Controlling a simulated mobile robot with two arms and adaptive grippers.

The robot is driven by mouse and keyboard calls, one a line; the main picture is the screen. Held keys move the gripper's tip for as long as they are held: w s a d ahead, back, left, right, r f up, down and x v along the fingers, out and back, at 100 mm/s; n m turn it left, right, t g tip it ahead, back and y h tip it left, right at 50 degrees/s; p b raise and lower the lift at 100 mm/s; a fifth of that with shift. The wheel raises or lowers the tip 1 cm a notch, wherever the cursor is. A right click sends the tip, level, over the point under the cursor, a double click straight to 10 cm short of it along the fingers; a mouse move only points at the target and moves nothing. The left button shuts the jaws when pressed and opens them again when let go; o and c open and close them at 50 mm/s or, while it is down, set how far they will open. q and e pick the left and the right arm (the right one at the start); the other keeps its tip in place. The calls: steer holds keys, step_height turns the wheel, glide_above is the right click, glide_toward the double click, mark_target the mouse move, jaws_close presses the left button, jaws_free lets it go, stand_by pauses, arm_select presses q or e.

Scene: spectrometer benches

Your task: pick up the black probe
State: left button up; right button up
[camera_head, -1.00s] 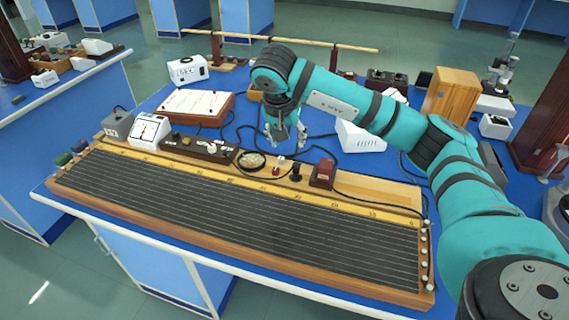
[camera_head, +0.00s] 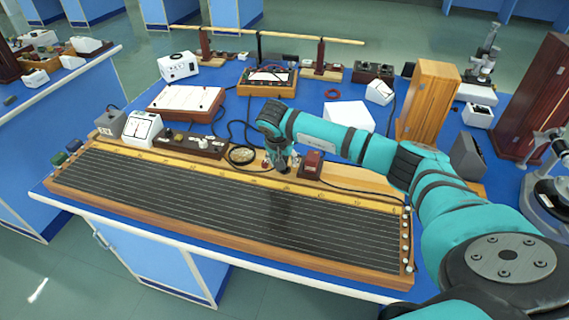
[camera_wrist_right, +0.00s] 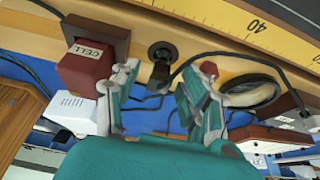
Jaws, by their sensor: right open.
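The black probe (camera_wrist_right: 162,60) stands on the wooden ledge of the long wire board. In the right wrist view it shows between and just beyond the fingertips of my right gripper (camera_wrist_right: 160,82), which is open and empty. I cannot tell whether a finger touches it. In the head view my right gripper (camera_head: 281,166) points down over the ledge, and the probe is hidden behind it or too small to make out. My left gripper is not in view.
The red cell box (camera_head: 311,164) stands close to the right of the gripper; it also shows in the wrist view (camera_wrist_right: 86,62). A round dial (camera_head: 242,155) lies to the left. A small red-topped piece (camera_wrist_right: 208,68) is beside one finger. Cables run nearby.

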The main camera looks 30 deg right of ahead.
steer(key=shift+x, duration=0.75)
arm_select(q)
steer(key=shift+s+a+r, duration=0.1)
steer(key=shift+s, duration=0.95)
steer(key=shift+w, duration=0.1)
arm_select(e)
steer(key=shift+c, duration=0.4)
steer(key=c, duration=0.7)
jaws_close()
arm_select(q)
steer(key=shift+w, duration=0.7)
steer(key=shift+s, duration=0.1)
